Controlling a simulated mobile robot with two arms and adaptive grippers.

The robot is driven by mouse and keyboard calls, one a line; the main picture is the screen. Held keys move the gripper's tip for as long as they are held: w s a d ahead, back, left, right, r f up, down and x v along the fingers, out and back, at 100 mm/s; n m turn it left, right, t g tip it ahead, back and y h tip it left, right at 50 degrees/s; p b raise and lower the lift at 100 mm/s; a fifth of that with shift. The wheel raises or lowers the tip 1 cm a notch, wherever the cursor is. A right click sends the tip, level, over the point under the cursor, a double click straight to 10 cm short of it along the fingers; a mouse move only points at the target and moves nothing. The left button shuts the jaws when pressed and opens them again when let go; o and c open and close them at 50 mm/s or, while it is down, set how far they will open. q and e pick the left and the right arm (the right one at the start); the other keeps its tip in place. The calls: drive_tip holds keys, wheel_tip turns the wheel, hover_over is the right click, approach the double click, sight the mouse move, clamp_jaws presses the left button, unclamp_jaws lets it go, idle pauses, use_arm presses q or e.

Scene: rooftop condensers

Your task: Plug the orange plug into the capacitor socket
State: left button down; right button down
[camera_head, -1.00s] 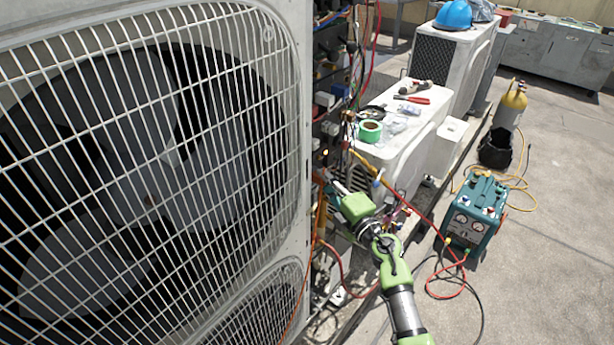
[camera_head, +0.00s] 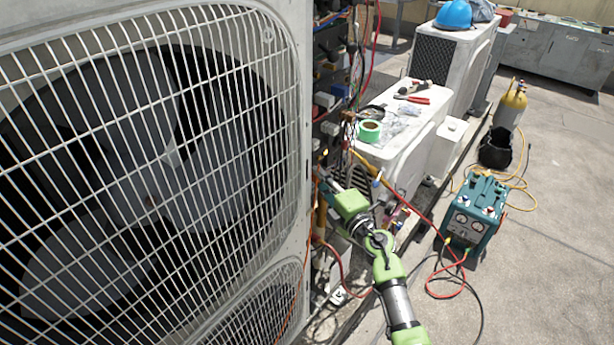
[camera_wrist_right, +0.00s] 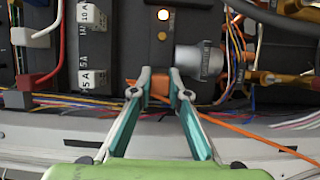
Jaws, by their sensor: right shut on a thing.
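My right gripper (camera_head: 330,187) reaches into the open wiring side of the large condenser in the head view. In the right wrist view the gripper (camera_wrist_right: 158,80) is shut on the orange plug (camera_wrist_right: 159,88), holding it between the fingertips. An orange cable (camera_wrist_right: 250,135) runs off to the lower right. The plug is in front of a dark panel block (camera_wrist_right: 152,55) with a lit lamp and an orange spot. I cannot tell whether it touches the block. A silver cylinder (camera_wrist_right: 203,63), perhaps the capacitor, is right beside it. The socket cannot be made out. My left gripper is out of view.
Loose wires and white breakers (camera_wrist_right: 92,45) crowd the panel. The large condenser's fan grille (camera_head: 150,150) fills the left of the head view. A white unit (camera_head: 420,115) with tools and green tape stands behind my arm; a teal machine (camera_head: 475,215) is on the right.

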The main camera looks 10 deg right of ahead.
drive_tip(key=shift+w+a+r, duration=0.1)
drive_tip(key=shift+w+a, duration=0.45)
drive_tip(key=shift+w, duration=0.1)
idle(1.4)
drive_tip(key=c, duration=1.9)
unclamp_jaws()
drive_tip(key=shift+a, duration=0.1)
